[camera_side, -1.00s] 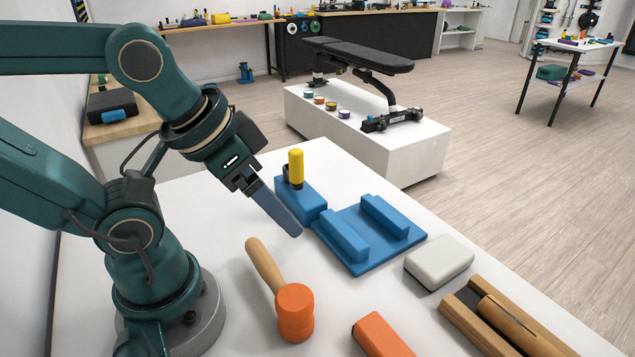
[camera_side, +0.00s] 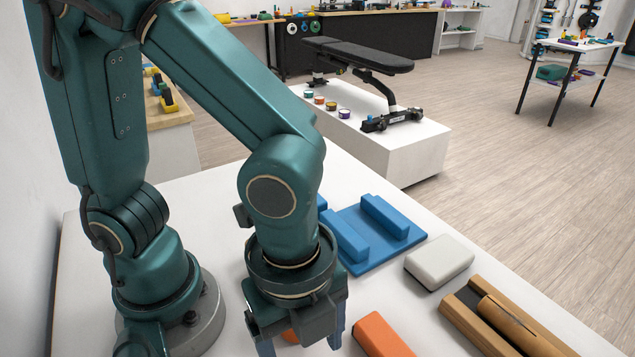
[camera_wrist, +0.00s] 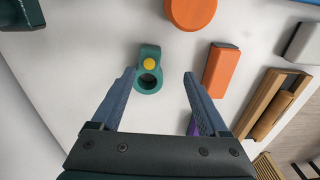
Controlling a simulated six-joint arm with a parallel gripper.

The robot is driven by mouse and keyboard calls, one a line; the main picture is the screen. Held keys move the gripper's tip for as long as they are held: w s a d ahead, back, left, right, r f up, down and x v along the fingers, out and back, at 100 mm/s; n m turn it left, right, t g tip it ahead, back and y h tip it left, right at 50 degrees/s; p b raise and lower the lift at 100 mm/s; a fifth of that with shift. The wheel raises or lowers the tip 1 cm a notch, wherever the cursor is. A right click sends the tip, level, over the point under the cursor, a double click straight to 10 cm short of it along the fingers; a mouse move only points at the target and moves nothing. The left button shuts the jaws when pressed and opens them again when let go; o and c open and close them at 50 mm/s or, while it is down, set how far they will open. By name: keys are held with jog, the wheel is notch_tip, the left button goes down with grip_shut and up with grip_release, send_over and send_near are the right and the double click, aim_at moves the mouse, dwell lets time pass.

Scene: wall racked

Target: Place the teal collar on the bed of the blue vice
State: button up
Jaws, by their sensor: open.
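The teal collar (camera_wrist: 150,82) lies on the white table in the wrist view, a ring with a dark hole and a lug carrying a yellow knob. In the side view the collar cannot be seen. My gripper (camera_wrist: 159,74) is open and points down, its blue-grey fingertips to the left and right of the collar in the picture, with nothing between them held. In the side view my gripper (camera_side: 302,342) is low at the front of the table. The blue vice (camera_side: 376,245) stands behind it to the right, with two raised jaws and a bare flat bed between them.
An orange mallet head (camera_wrist: 190,10) and an orange block (camera_wrist: 220,70) lie near the collar. A purple thing (camera_wrist: 192,126) shows partly behind a finger. A pale grey block (camera_side: 439,261) and a wooden cradle (camera_side: 500,322) stand right of the vice.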

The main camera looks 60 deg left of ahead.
jog(key=shift+s+d+f+m, duration=0.25)
jog(key=shift+s+f+m, duration=0.15)
jog(key=shift+s+f, duration=0.3)
jog(key=shift+f, duration=2.3)
grip_shut()
